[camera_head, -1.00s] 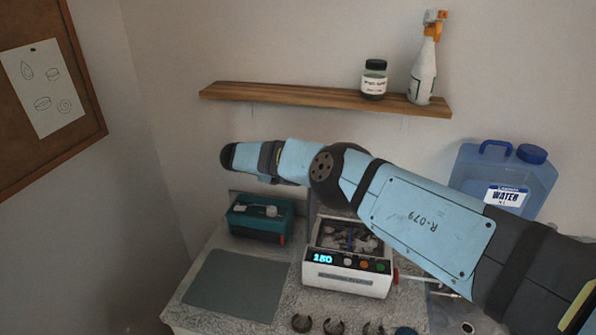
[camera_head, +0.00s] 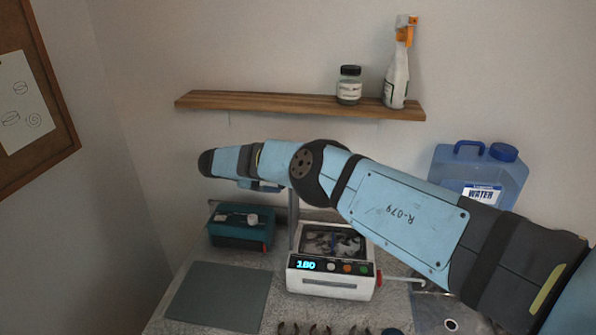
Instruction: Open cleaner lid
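The cleaner (camera_head: 330,284) is a white box with a lit display reading 180 and several round buttons on its front. Its basin (camera_head: 333,241) shows from above with a jumble of small parts inside. A thin grey upright strip (camera_head: 293,218) stands at its back left corner; I cannot tell whether it is the raised lid. My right arm crosses in front of the wall from the right, above the cleaner, and ends in a dark rounded tip at the left. No fingers of my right gripper can be made out. My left gripper is not in view.
A teal box (camera_head: 240,232) stands left of the cleaner, with a grey mat (camera_head: 218,296) before it. A blue water jug (camera_head: 478,178) stands at the right. A wooden shelf (camera_head: 270,102) holds a jar (camera_head: 349,88) and a spray bottle (camera_head: 397,80).

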